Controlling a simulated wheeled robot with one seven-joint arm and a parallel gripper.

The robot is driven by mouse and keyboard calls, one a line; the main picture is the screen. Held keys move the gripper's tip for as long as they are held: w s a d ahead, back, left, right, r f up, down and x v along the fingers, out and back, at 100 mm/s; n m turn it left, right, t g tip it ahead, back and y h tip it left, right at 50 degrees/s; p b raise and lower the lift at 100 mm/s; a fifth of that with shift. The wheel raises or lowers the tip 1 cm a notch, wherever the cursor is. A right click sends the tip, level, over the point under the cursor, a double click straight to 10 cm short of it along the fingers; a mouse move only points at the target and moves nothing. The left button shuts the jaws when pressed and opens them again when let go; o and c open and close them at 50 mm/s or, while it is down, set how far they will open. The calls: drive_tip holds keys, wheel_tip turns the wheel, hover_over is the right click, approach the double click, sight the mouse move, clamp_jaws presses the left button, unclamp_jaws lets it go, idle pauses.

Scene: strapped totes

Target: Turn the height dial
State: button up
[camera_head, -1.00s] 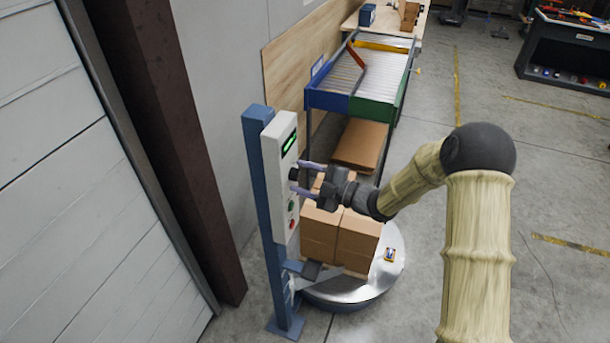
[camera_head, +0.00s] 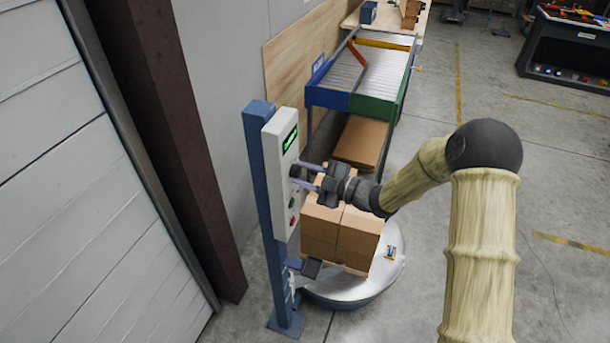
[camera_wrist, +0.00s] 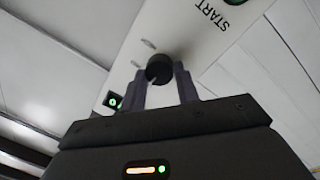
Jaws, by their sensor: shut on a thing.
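The height dial (camera_wrist: 158,68) is a round black knob on the white front of the control box (camera_head: 283,215). In the wrist view my gripper (camera_wrist: 165,80) has one finger on each side of the dial and is shut on it. In the head view my gripper (camera_head: 302,178) reaches in from the right to the box, and the dial (camera_head: 295,171) is partly hidden behind the fingers. The box has a lit green display (camera_head: 290,139) above the dial, and a green button (camera_head: 292,203) and a red button (camera_head: 291,221) below it.
The box hangs on a blue post (camera_head: 261,160). Strapped cartons (camera_head: 340,228) stand on a round silver turntable (camera_head: 350,288) beside it, below my gripper. A roller conveyor (camera_head: 375,75) lies behind. Open grey floor is to the right.

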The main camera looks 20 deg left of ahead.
drive_tip(key=m, duration=0.4)
drive_tip(key=shift+w+d+r, duration=0.1)
drive_tip(key=m+p, duration=0.1)
drive_tip(key=m, duration=0.1)
drive_tip(key=shift+r+m+h, duration=0.1)
drive_tip(key=shift+m+h, duration=0.2)
drive_tip(key=shift+m, duration=0.1)
drive_tip(key=m+g+p, duration=0.1)
drive_tip(key=m+p, duration=0.2)
drive_tip(key=m, duration=0.2)
drive_tip(key=shift+m, duration=0.4)
drive_tip(key=m+p, duration=0.2)
drive_tip(key=m, duration=0.2)
drive_tip(key=shift+w+g+p, duration=0.2)
drive_tip(key=shift+g+p, duration=0.2)
drive_tip(key=m+p, duration=0.1)
drive_tip(key=m, duration=0.3)
drive_tip(key=shift+g, duration=0.3)
drive_tip(key=o, duration=1)
drive_tip(key=shift+w, duration=0.1)
